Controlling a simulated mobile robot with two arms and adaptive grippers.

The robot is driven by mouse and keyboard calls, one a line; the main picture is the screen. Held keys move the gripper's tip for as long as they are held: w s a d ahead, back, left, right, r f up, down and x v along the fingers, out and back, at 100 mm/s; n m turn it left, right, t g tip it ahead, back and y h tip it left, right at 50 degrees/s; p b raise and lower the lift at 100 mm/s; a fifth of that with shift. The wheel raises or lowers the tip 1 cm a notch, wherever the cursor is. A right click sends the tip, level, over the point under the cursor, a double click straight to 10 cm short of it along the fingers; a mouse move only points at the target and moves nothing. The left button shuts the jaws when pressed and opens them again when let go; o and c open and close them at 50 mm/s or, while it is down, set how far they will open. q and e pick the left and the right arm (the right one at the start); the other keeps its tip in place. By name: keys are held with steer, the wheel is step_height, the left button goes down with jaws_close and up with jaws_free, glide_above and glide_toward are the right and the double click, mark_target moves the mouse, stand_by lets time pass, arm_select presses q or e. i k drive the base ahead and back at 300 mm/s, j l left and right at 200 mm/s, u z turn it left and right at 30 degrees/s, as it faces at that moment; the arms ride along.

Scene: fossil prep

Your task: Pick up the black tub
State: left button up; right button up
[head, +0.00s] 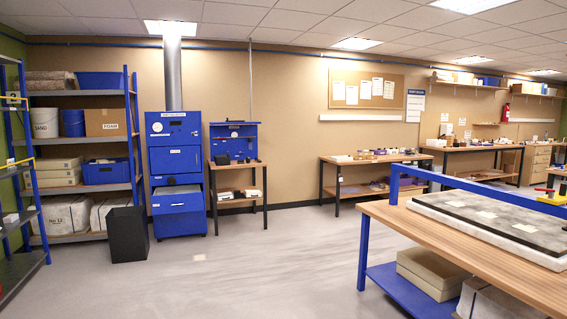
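A black, square, slightly tapered container (128,236), the thing that best fits the black tub, stands upright on the floor at the left. It is in front of the blue shelving and just left of the blue cabinet. Its inside is mostly not visible. Neither of my grippers is in the head view.
A blue rack (133,150) with boxes and sacks is behind the container. A blue cabinet (180,213) has a lower drawer pulled out. A wooden-topped bench (470,245) with a slab fills the right foreground. The grey floor (270,265) in the middle is clear.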

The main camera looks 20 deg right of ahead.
mark_target(220, 161)
steer(key=z, duration=0.3)
steer(key=i, duration=7.35)
steer(key=i+l+u, duration=0.1)
steer(key=i, duration=0.4)
steer(key=i+l+u, duration=0.15)
steer(key=i, duration=0.35)
steer(key=i+l+u, duration=0.1)
steer(key=i, duration=0.4)
steer(key=i+l+u, duration=0.15)
steer(key=i, duration=0.3)
steer(key=i+l, duration=0.05)
